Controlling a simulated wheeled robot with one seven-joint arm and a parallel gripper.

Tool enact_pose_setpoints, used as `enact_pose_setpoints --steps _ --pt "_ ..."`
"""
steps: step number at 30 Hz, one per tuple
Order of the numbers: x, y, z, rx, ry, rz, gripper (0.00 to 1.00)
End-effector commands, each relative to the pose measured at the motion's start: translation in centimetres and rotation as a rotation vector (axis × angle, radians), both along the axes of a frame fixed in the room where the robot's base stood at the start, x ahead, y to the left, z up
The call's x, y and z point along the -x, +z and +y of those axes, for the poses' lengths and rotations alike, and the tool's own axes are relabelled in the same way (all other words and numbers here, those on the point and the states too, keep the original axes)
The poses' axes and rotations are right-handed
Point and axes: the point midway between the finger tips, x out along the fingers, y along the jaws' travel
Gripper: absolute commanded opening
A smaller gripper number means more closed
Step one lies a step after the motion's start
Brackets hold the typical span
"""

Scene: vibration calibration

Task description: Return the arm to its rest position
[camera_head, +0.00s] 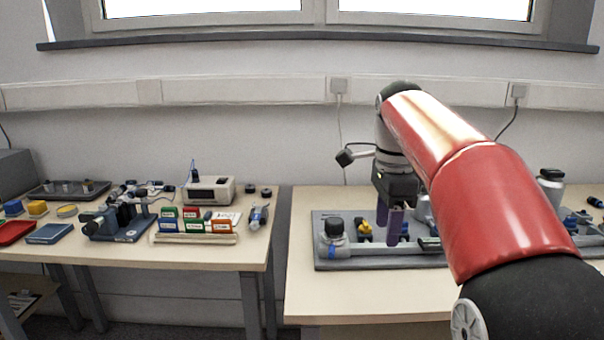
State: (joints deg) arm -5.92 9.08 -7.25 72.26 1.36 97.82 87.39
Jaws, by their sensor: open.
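My gripper (389,219) points down over the grey tray on the right table, with its two purple fingers apart. It holds nothing that I can see. My red arm reaches in from the lower right and bends down at the wrist. The grey tray (325,263) holds a black-capped jar (334,238) at its left, a yellow item (365,232) just left of the fingers and a blue item (404,230) just right of them. I cannot tell whether the fingertips touch anything on the tray. My arm hides the tray's right part.
The left table (200,256) carries a white device (209,190), coloured boxes (194,225), a blue-grey fixture (122,228) and a red tray (14,232). A gap separates it from the right table (360,293), whose front is clear. A grey bottle (550,189) stands behind my arm.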

Motion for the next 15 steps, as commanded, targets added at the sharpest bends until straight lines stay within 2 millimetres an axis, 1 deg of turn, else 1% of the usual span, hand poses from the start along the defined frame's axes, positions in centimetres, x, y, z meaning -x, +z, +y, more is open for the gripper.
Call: enact_pose_setpoints --steps 8,11,15 --pt "2.4 -0.4 -0.3 -0.002 0.164 -0.052 0.49" --pt "3.7 -0.8 -0.4 0.000 0.250 -0.081 0.49" --pt "6.0 -1.6 -0.5 0.014 0.404 -0.130 0.49"
